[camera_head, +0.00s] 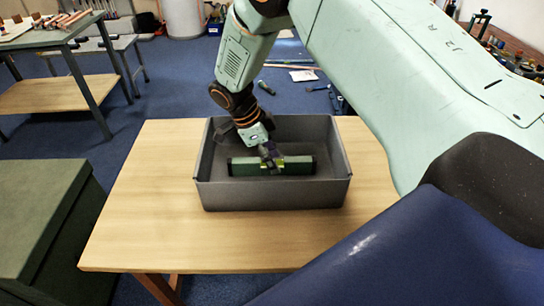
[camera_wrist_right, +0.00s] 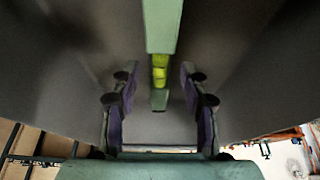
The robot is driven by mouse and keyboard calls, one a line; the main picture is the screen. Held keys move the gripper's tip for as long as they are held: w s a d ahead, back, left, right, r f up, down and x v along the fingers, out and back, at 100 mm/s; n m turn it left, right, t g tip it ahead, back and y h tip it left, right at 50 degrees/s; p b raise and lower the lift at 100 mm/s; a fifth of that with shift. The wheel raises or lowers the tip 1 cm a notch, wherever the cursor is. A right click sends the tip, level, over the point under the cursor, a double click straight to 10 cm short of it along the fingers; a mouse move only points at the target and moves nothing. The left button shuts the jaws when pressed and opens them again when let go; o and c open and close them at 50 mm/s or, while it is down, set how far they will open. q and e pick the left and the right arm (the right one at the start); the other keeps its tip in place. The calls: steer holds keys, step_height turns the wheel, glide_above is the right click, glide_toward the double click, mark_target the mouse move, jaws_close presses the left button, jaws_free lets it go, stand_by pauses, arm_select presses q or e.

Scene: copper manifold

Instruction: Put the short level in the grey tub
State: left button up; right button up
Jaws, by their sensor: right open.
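The short level (camera_head: 299,166) is a dark green bar with dark ends and a yellow-green vial in its middle. It lies lengthwise across the picture inside the grey tub (camera_head: 270,196), within its walls. My right gripper (camera_head: 268,156) reaches down into the tub at the middle of the level. In the right wrist view the level (camera_wrist_right: 162,25) runs between the two spread fingers of this gripper (camera_wrist_right: 158,76), with a gap on each side. The fingertips are small and partly dark in the head view. My left gripper is not in view.
The tub stands on a light wooden table (camera_head: 140,205), with clear surface to its left. A green box (camera_head: 45,215) stands at the left. A workbench (camera_head: 50,38) with copper pipes is at the back left. Tools lie on the blue floor behind the table.

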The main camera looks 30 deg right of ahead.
steer(key=p+v, duration=0.1)
steer(key=v, duration=1.2)
